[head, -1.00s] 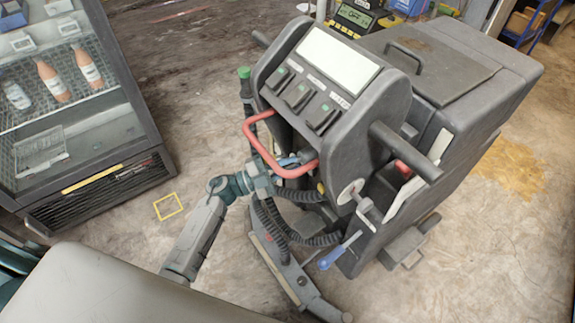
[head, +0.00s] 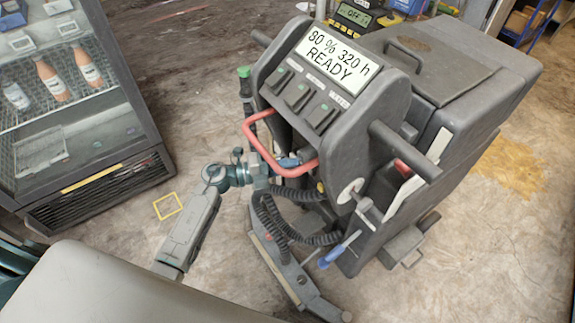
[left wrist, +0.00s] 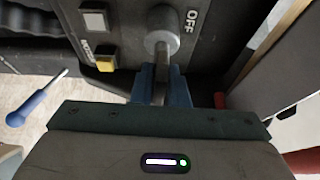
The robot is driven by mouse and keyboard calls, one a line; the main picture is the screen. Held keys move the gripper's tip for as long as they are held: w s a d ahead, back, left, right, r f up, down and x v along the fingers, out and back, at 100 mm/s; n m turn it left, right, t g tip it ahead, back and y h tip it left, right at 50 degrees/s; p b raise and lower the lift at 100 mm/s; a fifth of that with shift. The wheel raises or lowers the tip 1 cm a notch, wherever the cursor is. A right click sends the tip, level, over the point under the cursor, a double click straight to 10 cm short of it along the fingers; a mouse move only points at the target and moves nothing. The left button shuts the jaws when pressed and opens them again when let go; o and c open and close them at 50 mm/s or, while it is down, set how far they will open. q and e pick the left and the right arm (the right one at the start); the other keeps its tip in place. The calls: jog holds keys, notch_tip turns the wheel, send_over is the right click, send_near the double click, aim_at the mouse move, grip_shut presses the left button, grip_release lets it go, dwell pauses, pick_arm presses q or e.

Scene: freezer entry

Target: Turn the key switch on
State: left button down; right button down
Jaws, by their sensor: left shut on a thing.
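The key switch (left wrist: 163,38) is a round grey barrel on the dark panel, beside a white "OFF" label (left wrist: 191,20), in the left wrist view. A key (left wrist: 162,68) sticks out of it toward me. My left gripper (left wrist: 163,92) is shut on the key, with one blue-green finger on each side. In the head view my left gripper (head: 288,161) reaches in behind the red handle, and the key switch is hidden there. The floor machine's display (head: 340,58) is lit and reads "80 % 320 h READY". My right gripper is not in view.
The red handle (head: 252,137) curves close around my left wrist. Black coiled hoses (head: 275,225) hang just below. A white button (left wrist: 94,20) and a yellow button (left wrist: 105,63) sit left of the key. A glass-fronted cooler (head: 90,170) stands at the left.

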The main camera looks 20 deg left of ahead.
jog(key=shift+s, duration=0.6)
